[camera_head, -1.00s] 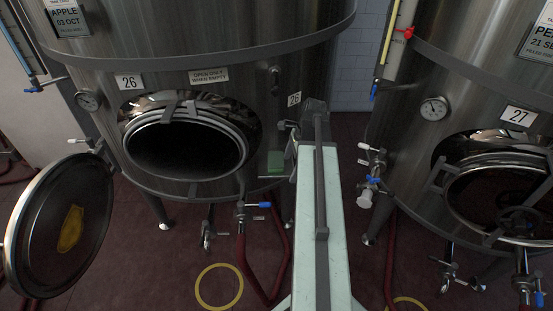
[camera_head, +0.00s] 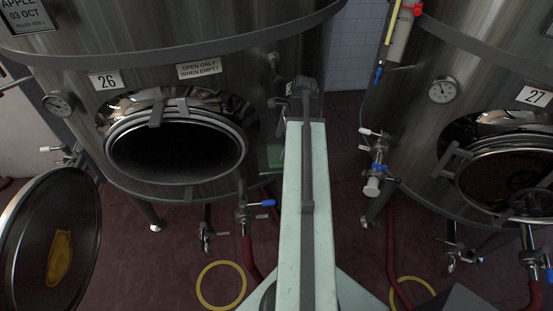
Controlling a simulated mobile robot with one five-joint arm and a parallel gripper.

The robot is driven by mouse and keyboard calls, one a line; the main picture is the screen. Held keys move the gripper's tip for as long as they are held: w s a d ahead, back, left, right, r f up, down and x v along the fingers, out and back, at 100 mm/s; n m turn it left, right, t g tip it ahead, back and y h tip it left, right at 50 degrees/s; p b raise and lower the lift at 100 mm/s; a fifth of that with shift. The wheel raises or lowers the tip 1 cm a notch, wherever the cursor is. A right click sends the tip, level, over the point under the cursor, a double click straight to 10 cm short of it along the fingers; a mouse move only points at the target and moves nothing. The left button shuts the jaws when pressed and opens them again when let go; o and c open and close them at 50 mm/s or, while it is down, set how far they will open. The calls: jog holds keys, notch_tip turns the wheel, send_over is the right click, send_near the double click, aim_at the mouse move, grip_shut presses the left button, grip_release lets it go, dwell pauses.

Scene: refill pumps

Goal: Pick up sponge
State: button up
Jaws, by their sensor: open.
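A small dark green block (camera_head: 275,155), likely the sponge, shows beside the front of tank 26, close to the left edge of my arm. It is dim and partly hidden by the arm, so I cannot clearly tell what it rests on. My pale arm reaches forward up the middle of the view and ends in a dark joint near the tank. My gripper is not visible; it may be hidden beyond the arm.
Tank 26 (camera_head: 225,95) has an open round hatch (camera_head: 175,150); its door (camera_head: 50,250) swings out at left. Valves (camera_head: 255,205) and a red hose (camera_head: 250,255) sit below. Tank 27 (camera_head: 420,130) stands at right. A yellow ring (camera_head: 221,264) lies on the floor.

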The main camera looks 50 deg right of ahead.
aim_at(277, 153)
jog(key=b+x, duration=0.5)
jog(key=shift+a+f, duration=0.25)
jog(key=shift+r, duration=0.2)
jog(key=c, duration=1.1)
